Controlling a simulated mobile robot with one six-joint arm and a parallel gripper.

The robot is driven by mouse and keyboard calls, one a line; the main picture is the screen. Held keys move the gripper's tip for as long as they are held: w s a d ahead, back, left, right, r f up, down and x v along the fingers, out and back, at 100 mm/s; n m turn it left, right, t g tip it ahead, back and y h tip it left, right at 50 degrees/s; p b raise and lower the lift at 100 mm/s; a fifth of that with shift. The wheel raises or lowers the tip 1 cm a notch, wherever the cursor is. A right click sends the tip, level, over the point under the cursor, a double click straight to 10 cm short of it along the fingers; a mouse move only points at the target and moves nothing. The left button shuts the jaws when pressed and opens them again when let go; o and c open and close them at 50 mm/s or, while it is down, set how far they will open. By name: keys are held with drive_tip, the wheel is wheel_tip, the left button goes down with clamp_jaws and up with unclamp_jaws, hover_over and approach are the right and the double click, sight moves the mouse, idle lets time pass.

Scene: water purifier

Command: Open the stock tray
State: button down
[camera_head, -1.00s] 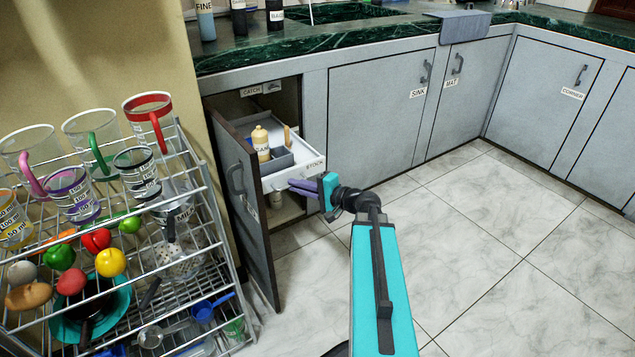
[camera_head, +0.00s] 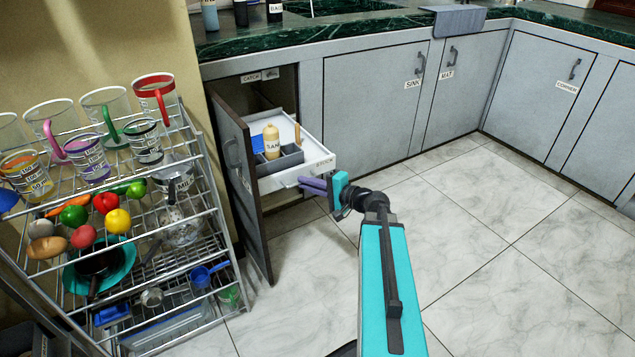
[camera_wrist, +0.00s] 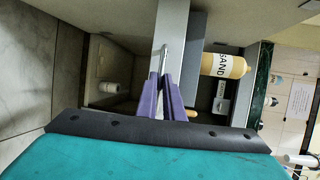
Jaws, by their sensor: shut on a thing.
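The stock tray (camera_head: 318,163) is a white pull-out drawer with a STOCK label, standing well out of the cabinet under the counter. It holds a tan bottle (camera_head: 271,142) labelled SAND, a grey divided box (camera_head: 290,157) and a blue item (camera_head: 257,143). My gripper (camera_head: 312,186) is at the tray's front face, with its purple fingers closed on the handle. In the wrist view the fingers (camera_wrist: 165,98) close around the slim metal handle (camera_wrist: 164,58) on the tray front (camera_wrist: 173,25). The SAND bottle (camera_wrist: 225,65) also shows there. The tray's rear end is hidden.
The dark-edged cabinet door (camera_head: 244,190) stands open just left of the tray. A wire rack (camera_head: 205,230) with jugs and vegetables is further left. Closed cabinets (camera_head: 375,105) line the back. The tiled floor (camera_head: 480,230) on the right is clear.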

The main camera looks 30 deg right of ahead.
drive_tip(key=shift+a, duration=0.35)
drive_tip(key=c, duration=1.9)
unclamp_jaws()
drive_tip(key=shift+s, duration=0.1)
drive_tip(key=shift+d, duration=0.2)
drive_tip(key=shift+d, duration=0.1)
drive_tip(key=p+v, duration=0.8)
drive_tip(key=v, duration=0.5)
drive_tip(key=shift+s+p, duration=0.3)
drive_tip(key=shift+p, duration=0.1)
drive_tip(key=shift+d, duration=0.15)
